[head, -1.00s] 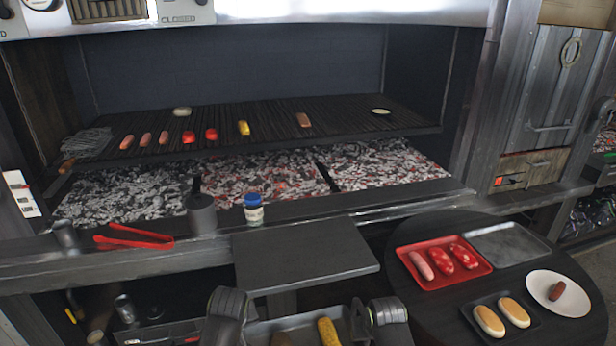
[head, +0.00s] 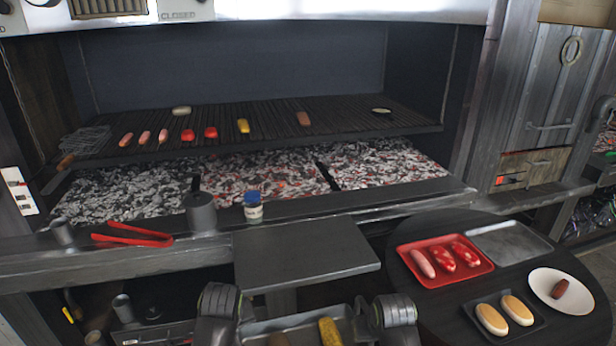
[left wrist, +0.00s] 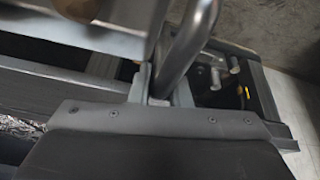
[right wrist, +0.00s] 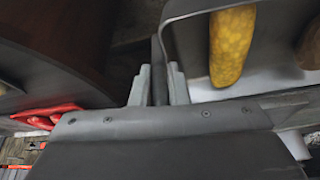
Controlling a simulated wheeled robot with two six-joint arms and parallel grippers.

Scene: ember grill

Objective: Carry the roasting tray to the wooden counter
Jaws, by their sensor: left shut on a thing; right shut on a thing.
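The roasting tray (head: 290,322) is a grey metal pan at the bottom middle of the head view, cut off by the frame edge. A yellow corn cob (head: 329,331) and a brown item (head: 279,339) lie in it. My left gripper (left wrist: 160,88) is shut on the tray's left side; my right gripper (right wrist: 158,86) is shut on its right side. The right wrist view shows the tray wall (right wrist: 180,50) and the corn (right wrist: 232,45) beside the fingers. No wooden counter is clearly recognisable in these views.
A dark flat shelf (head: 306,262) is bare ahead of the tray. At right, a round dark table (head: 420,308) holds a red tray (head: 480,267), buns and a plate (head: 575,306). Red tongs (head: 132,236) and a blue-capped jar (head: 253,208) stand on the grill ledge.

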